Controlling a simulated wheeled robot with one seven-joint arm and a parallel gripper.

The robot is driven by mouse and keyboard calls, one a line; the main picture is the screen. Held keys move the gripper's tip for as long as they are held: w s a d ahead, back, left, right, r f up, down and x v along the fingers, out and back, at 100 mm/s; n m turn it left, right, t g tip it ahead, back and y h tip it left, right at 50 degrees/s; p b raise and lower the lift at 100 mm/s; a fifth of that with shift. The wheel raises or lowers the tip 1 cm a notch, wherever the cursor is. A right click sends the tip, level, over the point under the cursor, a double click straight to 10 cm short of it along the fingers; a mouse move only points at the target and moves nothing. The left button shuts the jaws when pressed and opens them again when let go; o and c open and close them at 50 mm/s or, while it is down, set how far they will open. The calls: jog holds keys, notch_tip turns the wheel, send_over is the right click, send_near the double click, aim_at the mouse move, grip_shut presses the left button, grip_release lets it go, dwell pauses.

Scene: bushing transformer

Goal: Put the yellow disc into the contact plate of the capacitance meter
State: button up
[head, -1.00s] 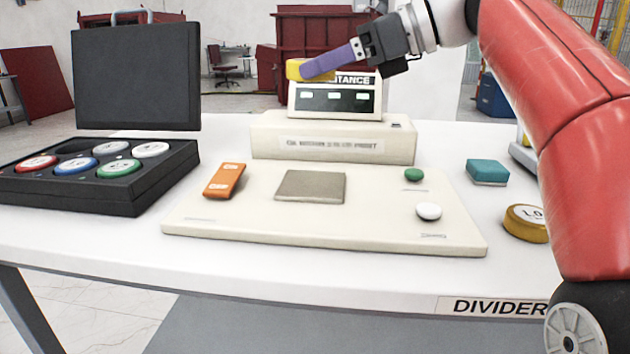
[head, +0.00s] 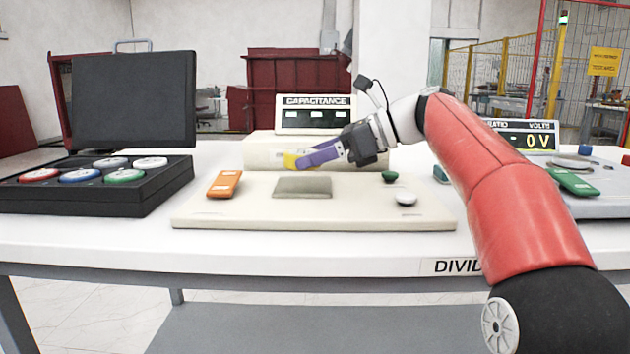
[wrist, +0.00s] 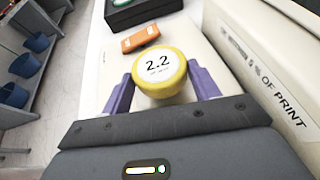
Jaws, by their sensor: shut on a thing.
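The yellow disc (wrist: 160,76) has a white top marked "2.2" and sits between the two purple fingers of my gripper (wrist: 162,90) in the wrist view. In the head view my gripper (head: 303,158) is shut on the yellow disc (head: 291,161), in front of the meter's cream housing and above the back of its base. The capacitance meter's display (head: 313,114) stands at the back. Its grey square contact plate (head: 302,187) lies bare on the cream base (head: 240,213), in front of and below the disc. The gap between disc and base is hard to judge.
An orange block (head: 225,184) lies left of the contact plate. A green button (head: 389,176) and a white button (head: 406,198) are to its right. An open black case (head: 155,196) with several coloured discs stands at the left. A voltage meter (head: 522,136) stands at the right.

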aim_at(316, 185)
notch_tip(316, 185, down, 3)
jog(key=b, duration=0.3)
jog(key=shift+f, duration=0.15)
jog(key=o, duration=1.1)
jog(key=shift+o, duration=0.2)
